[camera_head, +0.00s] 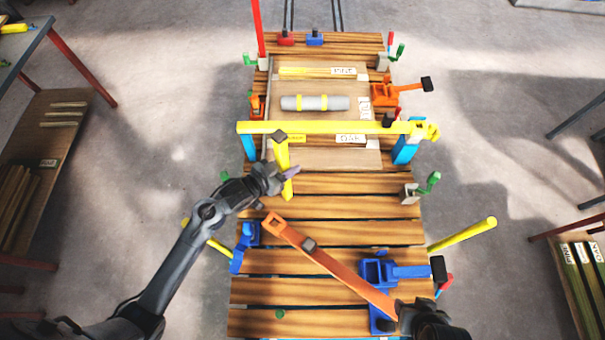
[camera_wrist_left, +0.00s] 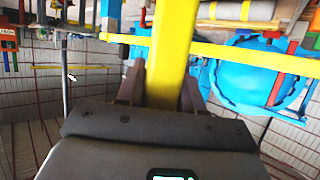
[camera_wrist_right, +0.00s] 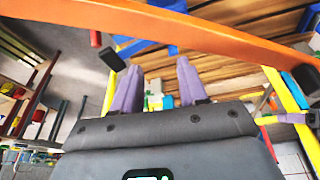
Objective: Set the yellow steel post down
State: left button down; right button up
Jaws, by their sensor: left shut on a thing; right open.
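The yellow steel post (camera_head: 282,154) is held in my left gripper (camera_head: 280,174) above the slatted wooden table. In the head view the post spans from the long yellow crossbar (camera_head: 340,128) down past the fingers. In the left wrist view the post (camera_wrist_left: 168,55) runs between the two fingers. I cannot tell whether its lower end touches the table. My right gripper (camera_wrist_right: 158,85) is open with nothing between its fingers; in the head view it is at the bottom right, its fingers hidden.
An orange bar (camera_head: 335,265) lies diagonally across the near table and passes in front of my right gripper. Blue clamps (camera_head: 380,275) stand near it. A grey cylinder with yellow bands (camera_head: 312,103) lies on the board beyond the crossbar. Bare slats (camera_head: 350,208) show mid-table.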

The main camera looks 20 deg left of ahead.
jog(key=shift+f, duration=0.25)
jog(key=shift+d+r, duration=0.15)
jog(key=shift+r, duration=0.05)
jog(key=shift+w, duration=0.1)
pick_arm(q)
jog(key=w+d+f, duration=0.1)
jog(key=d+f, duration=0.2)
jog(key=f, duration=0.1)
jog(key=shift+w+d+f, duration=0.25)
jog(key=shift+d+f, duration=0.05)
jog(key=shift+f, duration=0.1)
jog(key=shift+d+f, duration=0.1)
jog(key=shift+f, duration=0.05)
pick_arm(e)
jog(key=shift+f, duration=0.1)
pick_arm(q)
jog(key=c, duration=0.7)
grip_release()
jog(key=shift+f, duration=0.1)
